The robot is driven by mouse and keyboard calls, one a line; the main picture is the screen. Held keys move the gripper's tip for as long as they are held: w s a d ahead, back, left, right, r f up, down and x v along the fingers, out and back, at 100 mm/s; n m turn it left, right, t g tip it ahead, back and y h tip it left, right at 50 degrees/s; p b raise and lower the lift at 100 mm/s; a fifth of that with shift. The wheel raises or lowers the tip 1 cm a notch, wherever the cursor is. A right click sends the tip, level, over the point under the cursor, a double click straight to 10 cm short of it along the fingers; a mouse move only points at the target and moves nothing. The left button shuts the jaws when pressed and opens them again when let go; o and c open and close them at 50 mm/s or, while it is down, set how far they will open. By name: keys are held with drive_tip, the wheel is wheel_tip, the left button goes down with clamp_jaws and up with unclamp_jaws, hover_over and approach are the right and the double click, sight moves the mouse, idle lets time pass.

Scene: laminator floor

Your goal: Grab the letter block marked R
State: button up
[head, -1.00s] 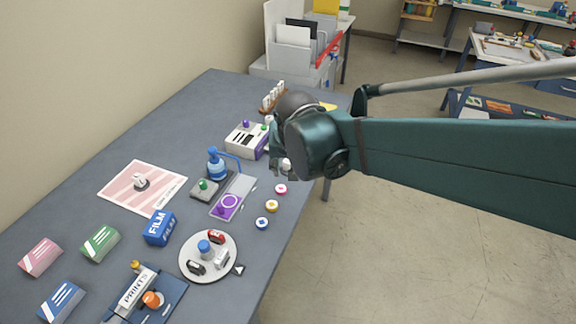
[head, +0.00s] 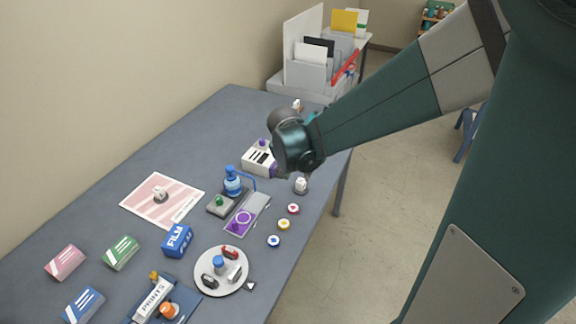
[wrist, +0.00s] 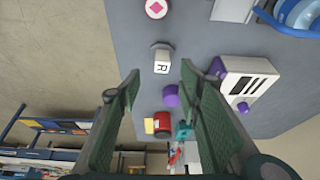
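The letter block marked R (wrist: 162,62) is white with a dark R on its face and stands on a grey base on the table. In the head view, a small white block (head: 301,184) near the table's right edge appears to be the same one. My gripper (wrist: 158,76) is open and empty in the wrist view, its two green fingers spread, with the block just beyond the fingertips and roughly between them. In the head view my wrist hides most of the fingers.
A white box with black bars (head: 258,160) stands left of the block. A purple ball (wrist: 171,96) and a red cylinder (wrist: 149,126) show between my fingers. Round discs (head: 284,224) lie nearer the front. A blue bottle (head: 232,180) stands further left.

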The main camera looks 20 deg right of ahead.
sight(301, 181)
drive_tip(key=w+f, duration=0.1)
drive_tip(key=w+f+m+p, duration=0.1)
drive_tip(key=shift+w+d+f+g, duration=0.25)
drive_tip(key=shift+w+d+g, duration=0.05)
drive_tip(key=shift+w+d, duration=0.1)
idle(0.3)
drive_tip(key=shift+x, duration=1.3)
drive_tip(key=shift+f, duration=0.15)
drive_tip(key=shift+h, duration=0.3)
drive_tip(key=shift+s+b+x, duration=0.1)
drive_tip(key=shift+b+x, duration=0.15)
drive_tip(key=shift+x, duration=1)
drive_tip(key=shift+s+b+x, duration=0.15)
drive_tip(key=shift+b+x, duration=0.05)
drive_tip(key=shift+x, duration=1)
clamp_jaws()
